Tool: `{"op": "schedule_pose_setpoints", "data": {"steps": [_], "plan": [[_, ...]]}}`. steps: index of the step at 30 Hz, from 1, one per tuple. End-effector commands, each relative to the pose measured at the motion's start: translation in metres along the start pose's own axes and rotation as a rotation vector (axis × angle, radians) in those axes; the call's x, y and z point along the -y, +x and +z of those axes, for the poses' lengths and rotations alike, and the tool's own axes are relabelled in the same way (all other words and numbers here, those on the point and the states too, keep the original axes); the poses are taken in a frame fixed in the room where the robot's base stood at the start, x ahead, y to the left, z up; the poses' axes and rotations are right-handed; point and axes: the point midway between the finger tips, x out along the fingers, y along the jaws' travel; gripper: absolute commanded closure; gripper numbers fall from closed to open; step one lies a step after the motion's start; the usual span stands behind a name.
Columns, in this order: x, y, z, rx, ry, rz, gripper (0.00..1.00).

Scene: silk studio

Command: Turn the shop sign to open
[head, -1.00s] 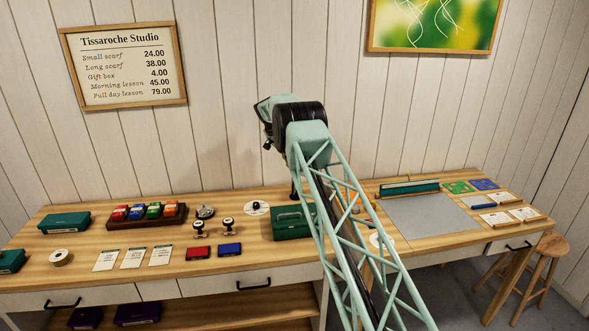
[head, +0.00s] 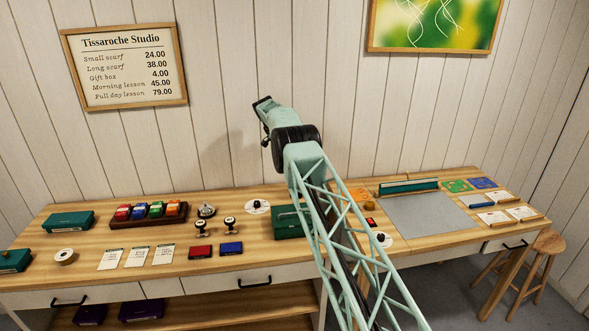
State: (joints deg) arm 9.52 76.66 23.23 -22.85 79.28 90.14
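No sign with readable open or closed wording shows in the head view. Two round white discs with dark knobs lie on the bench: one disc (head: 249,208) left of the green box, the other disc (head: 387,241) right of my arm. I cannot tell whether either is the shop sign. My arm reaches from the bottom right up toward the wall, above the bench. Its far end, with a dark bracket-like part (head: 263,104), is raised well above the bench. The gripper's fingers cannot be made out clearly, and nothing held is visible.
A green box (head: 289,222) stands partly behind my arm. Left of it are two stamps (head: 202,232), ink pads (head: 231,248), a bell (head: 206,211), a rack of coloured blocks (head: 147,216) and cards (head: 137,256). A price board (head: 124,66) hangs on the wall. A grey mat (head: 428,218) lies right.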

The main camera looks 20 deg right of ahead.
Motion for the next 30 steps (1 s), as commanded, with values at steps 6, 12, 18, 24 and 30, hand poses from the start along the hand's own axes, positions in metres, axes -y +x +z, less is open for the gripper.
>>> {"op": "schedule_pose_setpoints", "data": {"steps": [6, 12, 18, 24, 30], "plan": [[-0.0013, 0.0023, 0.001, 0.001, 0.003, 0.006, 0.94], [-0.0015, 0.0025, 0.0011, 0.001, 0.002, 0.006, 0.94], [-0.0011, 0.0021, 0.0009, 0.0, 0.002, 0.005, 0.7], [-0.0006, 0.0011, 0.0004, 0.0, 0.003, 0.003, 0.7], [-0.0003, -0.0016, 0.0003, 0.0, 0.003, 0.002, 0.7]]}}
